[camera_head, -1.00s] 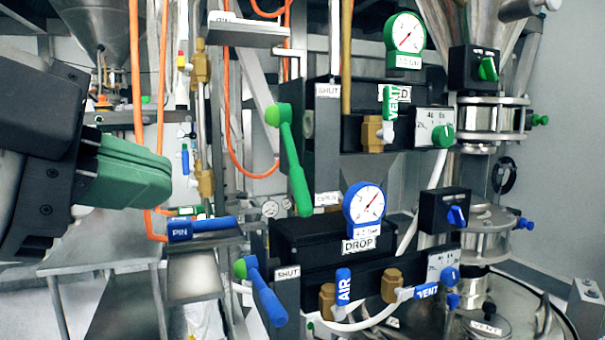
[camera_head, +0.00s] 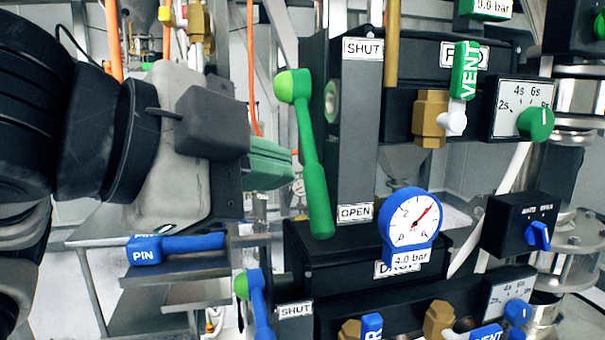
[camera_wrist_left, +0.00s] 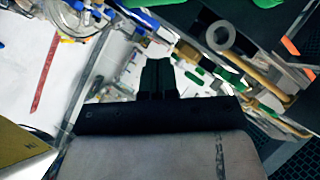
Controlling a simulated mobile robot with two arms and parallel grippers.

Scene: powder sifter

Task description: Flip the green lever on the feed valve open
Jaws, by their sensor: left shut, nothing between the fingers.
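The green lever (camera_head: 313,165) is on the left side of the upper black valve box, whose label is partly hidden. Its round pivot end is at the top near the SHUT label (camera_head: 362,48). Its handle slants down, the lower end beside the OPEN label (camera_head: 355,212). My left gripper (camera_head: 275,165) has green fingers, shut and empty, just left of the lever's handle in the picture; I cannot tell whether they touch it. In the left wrist view the shut, dark fingers (camera_wrist_left: 158,78) point forward. My right gripper is not in view.
A blue PIN handle (camera_head: 180,248) lies on a metal shelf below my left arm. A blue lever (camera_head: 259,305) is on the lower valve box. A pressure gauge (camera_head: 410,222), a green VENT handle (camera_head: 465,70) and a timer dial (camera_head: 535,123) crowd the right.

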